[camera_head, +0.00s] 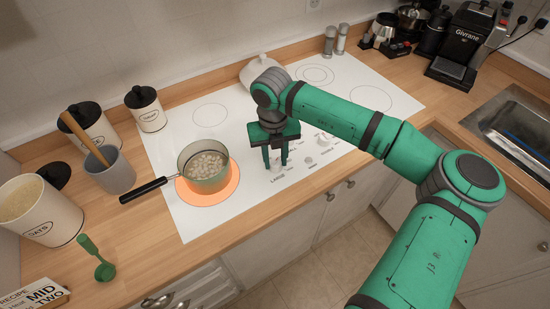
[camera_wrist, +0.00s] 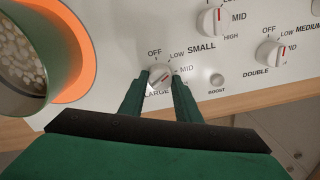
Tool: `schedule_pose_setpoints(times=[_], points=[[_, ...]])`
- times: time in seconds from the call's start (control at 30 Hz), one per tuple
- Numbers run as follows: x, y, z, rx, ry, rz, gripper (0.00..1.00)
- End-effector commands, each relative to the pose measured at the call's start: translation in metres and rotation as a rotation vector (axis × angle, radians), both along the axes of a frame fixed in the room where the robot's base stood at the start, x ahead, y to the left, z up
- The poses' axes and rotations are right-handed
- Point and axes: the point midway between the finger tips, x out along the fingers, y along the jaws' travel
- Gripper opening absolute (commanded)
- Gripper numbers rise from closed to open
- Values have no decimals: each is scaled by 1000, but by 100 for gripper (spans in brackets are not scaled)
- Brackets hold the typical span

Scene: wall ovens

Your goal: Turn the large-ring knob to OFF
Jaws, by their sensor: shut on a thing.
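The large-ring knob (camera_wrist: 160,78) is round and white with a red pointer line, in the middle of the wrist view just above the LARGE label. Its pointer slants to the upper right, toward the LOW–MID side and away from OFF at its upper left. My gripper (camera_wrist: 161,85) has one finger on each side of this knob and is shut on it. In the head view my gripper (camera_head: 275,164) points down at the front of the white cooktop (camera_head: 225,165), and its fingers and the LARGE label show there. The large ring (camera_head: 233,186) glows orange under a pot.
The pot (camera_head: 203,165) holds pale pieces, and its black handle points left. Other knobs stand close by: the SMALL knob (camera_wrist: 213,20), the DOUBLE/MEDIUM knob (camera_wrist: 271,54) and a small BOOST button (camera_wrist: 217,80). The wooden counter edge runs in front.

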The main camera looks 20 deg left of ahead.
Motion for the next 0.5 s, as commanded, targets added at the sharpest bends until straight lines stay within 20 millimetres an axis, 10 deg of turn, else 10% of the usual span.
schedule_pose_setpoints(times=[0.5], points=[[-1, -1, 1, 0, 1, 490, 8]])
